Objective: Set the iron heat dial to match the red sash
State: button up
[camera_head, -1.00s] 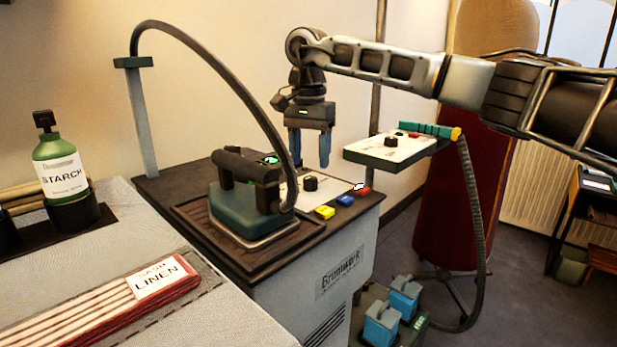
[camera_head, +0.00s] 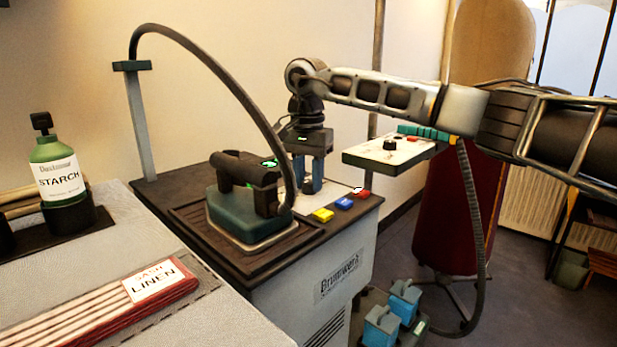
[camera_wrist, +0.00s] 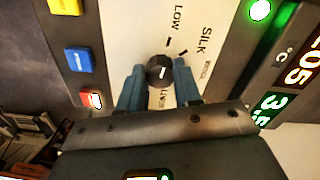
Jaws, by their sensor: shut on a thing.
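The red sash (camera_head: 100,308), folded in stripes, lies on the pale padded board at lower left. Its white tag (camera_head: 155,281) reads "SASH LINEN". The heat dial (camera_wrist: 160,70) is a small round black knob with a short white mark, on a cream panel lettered LOW, SILK and further words; the one near my fingers is partly covered but looks like LINEN. My gripper (camera_wrist: 158,85) has its blue fingers closed on either side of the dial.
The teal iron (camera_head: 245,205) stands left of my gripper, its hose arching overhead. Yellow (camera_head: 323,215), blue (camera_head: 344,203) and red (camera_head: 361,193) buttons line the panel's front. A second knobbed panel (camera_head: 380,155) stands at right. A starch bottle (camera_head: 58,170) stands at left.

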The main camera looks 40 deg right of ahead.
jog(key=c, duration=0.4)
jog(key=shift+c, duration=0.2)
